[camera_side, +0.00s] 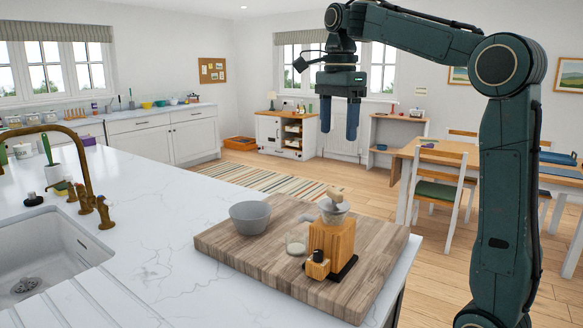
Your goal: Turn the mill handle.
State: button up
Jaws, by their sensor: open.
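A wooden coffee mill (332,241) stands on a dark base on a wooden board (230,240). It has a grey hopper on top and a small drawer-like block with a black knob (318,256) at its front. A wooden handle grip (334,195) sticks up above the hopper; its crank arm is too small to make out well. My gripper (339,130) hangs pointing down, high above the board, well apart from the mill. Its two blue fingers are open with nothing between them.
A grey bowl (249,218) and a small glass (296,244) stand on the board left of the mill. A brass tap (85,180) and white sink (40,255) are at the left. The white counter (150,215) between is clear.

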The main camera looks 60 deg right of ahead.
aim_at(335, 190)
jog(key=n, duration=3.5)
jog(key=shift+f, duration=0.2)
jog(key=shift+f, duration=6.75)
